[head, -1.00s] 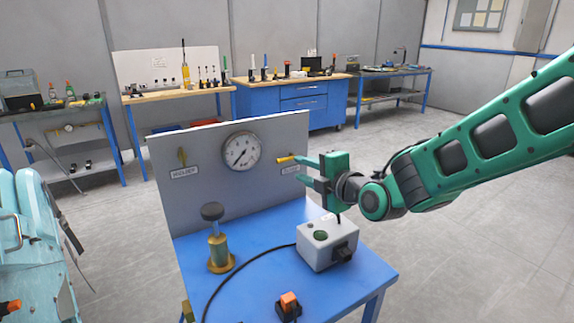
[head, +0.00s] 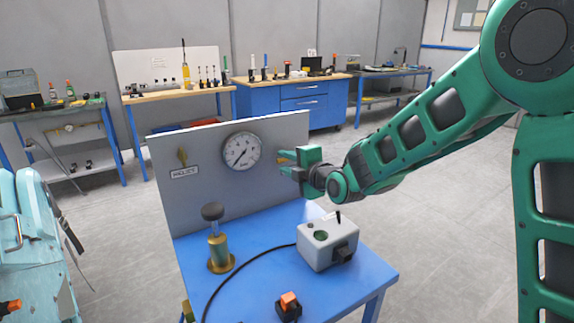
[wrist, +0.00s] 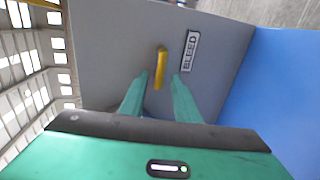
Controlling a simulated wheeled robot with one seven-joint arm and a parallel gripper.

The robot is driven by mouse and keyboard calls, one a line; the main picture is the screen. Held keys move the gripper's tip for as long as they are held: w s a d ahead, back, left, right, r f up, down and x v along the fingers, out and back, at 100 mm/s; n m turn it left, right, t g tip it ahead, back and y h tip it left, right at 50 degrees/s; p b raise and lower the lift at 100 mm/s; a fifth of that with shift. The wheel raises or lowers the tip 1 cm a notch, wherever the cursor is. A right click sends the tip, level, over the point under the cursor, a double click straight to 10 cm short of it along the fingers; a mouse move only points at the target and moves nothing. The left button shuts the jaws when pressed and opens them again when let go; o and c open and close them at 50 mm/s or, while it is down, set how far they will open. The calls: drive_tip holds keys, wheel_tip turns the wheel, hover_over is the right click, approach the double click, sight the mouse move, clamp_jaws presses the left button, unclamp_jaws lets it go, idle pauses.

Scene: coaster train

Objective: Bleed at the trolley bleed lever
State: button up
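The yellow bleed lever (wrist: 160,66) is on the grey panel (wrist: 110,50), beside the BLEED label (wrist: 190,50) in the wrist view. My gripper (wrist: 161,78) is open, its two green fingers on either side of the lever's near end. I cannot tell whether either finger touches it. In the head view my gripper (head: 284,162) is at the right part of the panel and hides most of the lever and its label. The round pressure gauge (head: 241,151) is left of it, with its needle pointing down-left.
A second yellow lever (head: 182,157) with its own label is at the panel's left. On the blue table (head: 255,283) stand a brass fitting with a black knob (head: 217,240), a grey box (head: 315,252) with a black cable and an orange switch (head: 289,303).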

clamp_jaws()
drive_tip(key=shift+d, duration=0.15)
